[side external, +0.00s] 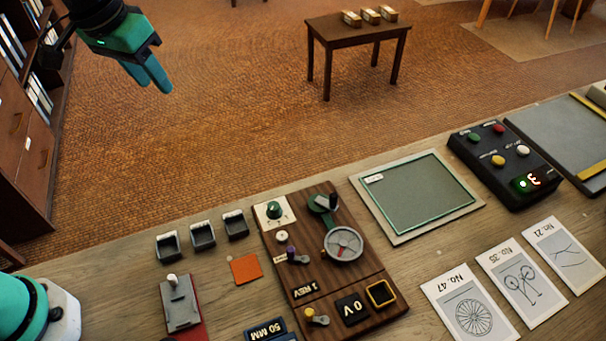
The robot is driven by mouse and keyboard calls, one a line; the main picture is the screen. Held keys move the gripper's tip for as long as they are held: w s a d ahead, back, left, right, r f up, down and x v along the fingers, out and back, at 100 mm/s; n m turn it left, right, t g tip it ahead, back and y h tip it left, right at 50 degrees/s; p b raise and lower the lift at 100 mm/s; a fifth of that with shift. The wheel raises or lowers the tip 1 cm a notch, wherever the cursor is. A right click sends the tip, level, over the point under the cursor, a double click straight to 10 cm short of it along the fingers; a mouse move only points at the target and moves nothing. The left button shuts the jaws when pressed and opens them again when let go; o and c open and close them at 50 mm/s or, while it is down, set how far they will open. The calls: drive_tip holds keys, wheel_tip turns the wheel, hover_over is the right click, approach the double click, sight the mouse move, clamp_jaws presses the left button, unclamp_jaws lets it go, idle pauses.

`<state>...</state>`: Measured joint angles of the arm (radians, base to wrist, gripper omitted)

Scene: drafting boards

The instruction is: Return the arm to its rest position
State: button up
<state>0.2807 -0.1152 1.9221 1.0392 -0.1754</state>
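My gripper (150,75) is at the upper left of the side external view, teal with dark parts. It hangs in the air, pointing down and to the right, well clear of the bench. Its two fingers look close together, and nothing shows between them. From this angle I cannot tell whether they are fully shut. A teal and white part of my arm (40,310) shows at the lower left corner.
The wooden bench (222,300) carries a brown control panel (300,240), a green-edged board (418,195), a black button box (503,160), drawing cards (472,305), small trays (202,235) and an orange square (246,268). A bookshelf (25,150) stands left. A small table (358,32) stands behind.

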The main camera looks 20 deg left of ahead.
drive_tip(key=s+a+f+n+t+y, duration=0.1)
drive_tip(key=s+a+f, duration=0.3)
drive_tip(key=s+a, duration=0.6)
drive_tip(key=s+t, duration=0.1)
drive_tip(key=s, duration=0.3)
drive_tip(key=shift+s+a, duration=0.35)
drive_tip(key=shift+w+r, duration=0.15)
